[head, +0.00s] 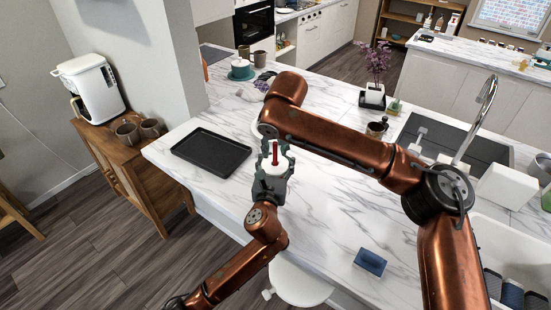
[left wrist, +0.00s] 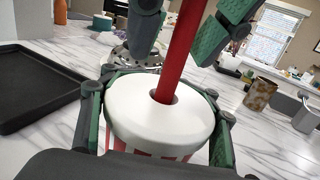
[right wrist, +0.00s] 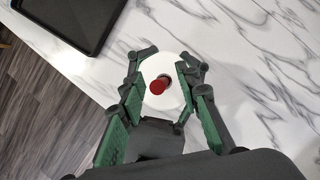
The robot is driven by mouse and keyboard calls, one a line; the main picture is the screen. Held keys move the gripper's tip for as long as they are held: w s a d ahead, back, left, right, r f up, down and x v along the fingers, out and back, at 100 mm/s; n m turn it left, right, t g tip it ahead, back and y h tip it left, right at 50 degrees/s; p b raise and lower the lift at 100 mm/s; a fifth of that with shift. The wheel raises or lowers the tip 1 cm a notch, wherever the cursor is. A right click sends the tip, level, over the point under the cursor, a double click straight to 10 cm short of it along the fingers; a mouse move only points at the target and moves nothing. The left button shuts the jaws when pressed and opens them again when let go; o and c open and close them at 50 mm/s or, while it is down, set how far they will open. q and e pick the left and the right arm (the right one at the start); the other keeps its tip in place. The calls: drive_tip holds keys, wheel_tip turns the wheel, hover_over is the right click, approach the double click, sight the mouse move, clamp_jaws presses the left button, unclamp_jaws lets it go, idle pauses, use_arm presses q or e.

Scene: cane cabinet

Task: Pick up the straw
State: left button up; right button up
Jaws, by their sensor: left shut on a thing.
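A cup with a white lid (left wrist: 130,105) and red-striped sides stands upright in my left gripper (head: 273,168), which is shut around it. A red straw (left wrist: 180,60) rises through the hole in the lid; it also shows in the head view (head: 275,153) and end-on in the right wrist view (right wrist: 158,87). My right gripper (right wrist: 162,76) is open above the cup, with the straw between its fingers. In the left wrist view, gaps show between the straw and both fingers. In the head view my right forearm partly hides this gripper. The cup's lower part is hidden.
A black tray (head: 211,152) lies on the marble counter (head: 330,200) left of the cup. A blue object (head: 370,262) lies toward the front right. A sink (head: 440,140) and tap are at the right. The counter around the cup is mostly clear.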

drive_tip(key=shift+f, duration=0.2)
drive_tip(key=shift+c, duration=0.6)
clamp_jaws()
wheel_tip(320, 180, up, 10)
idle(0.3)
